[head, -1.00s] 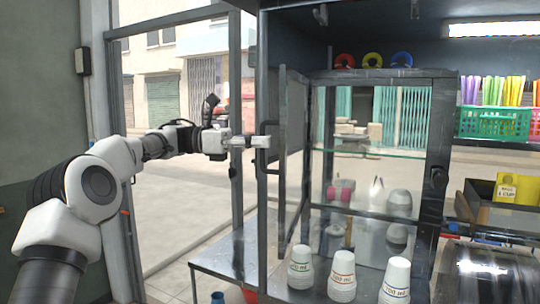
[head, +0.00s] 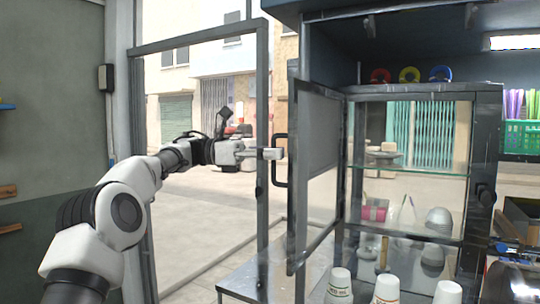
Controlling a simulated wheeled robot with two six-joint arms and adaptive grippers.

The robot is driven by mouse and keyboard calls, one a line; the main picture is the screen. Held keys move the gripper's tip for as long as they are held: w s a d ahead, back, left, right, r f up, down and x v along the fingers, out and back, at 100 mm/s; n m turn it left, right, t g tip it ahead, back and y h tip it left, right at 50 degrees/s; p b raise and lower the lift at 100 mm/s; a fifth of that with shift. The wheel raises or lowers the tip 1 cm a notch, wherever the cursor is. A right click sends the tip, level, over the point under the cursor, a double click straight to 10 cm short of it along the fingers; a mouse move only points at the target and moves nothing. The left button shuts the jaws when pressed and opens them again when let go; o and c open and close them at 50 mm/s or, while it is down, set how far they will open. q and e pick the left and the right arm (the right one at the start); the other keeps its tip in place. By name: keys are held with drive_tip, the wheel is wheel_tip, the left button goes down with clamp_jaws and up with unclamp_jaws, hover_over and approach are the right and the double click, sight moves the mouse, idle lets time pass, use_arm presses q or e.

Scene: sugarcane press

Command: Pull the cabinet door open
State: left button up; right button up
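The glass-walled cabinet (head: 487,190) stands on the right. Its dark-framed door (head: 318,165) is hinged at the cabinet's left front post and stands swung out to the left, leaving the front open. A dark loop handle (head: 278,180) is on the door's outer left edge. My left gripper (head: 272,154) comes in from the left, with its pale fingertips at the handle's upright bar. The fingers look closed on this bar, though the contact is small in view. My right gripper is not in view.
White cups (head: 386,290) stand in front of the cabinet at the bottom. A grey metal table (head: 240,282) lies below the door. A dark window frame (head: 262,120) rises just behind my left gripper. Tape rolls (head: 410,74) sit on top of the cabinet.

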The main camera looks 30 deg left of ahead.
use_arm(q)
drive_tip(key=shift+w+d, duration=0.15)
drive_tip(key=v, duration=0.7)
drive_tip(key=shift+a, duration=0.25)
idle(0.3)
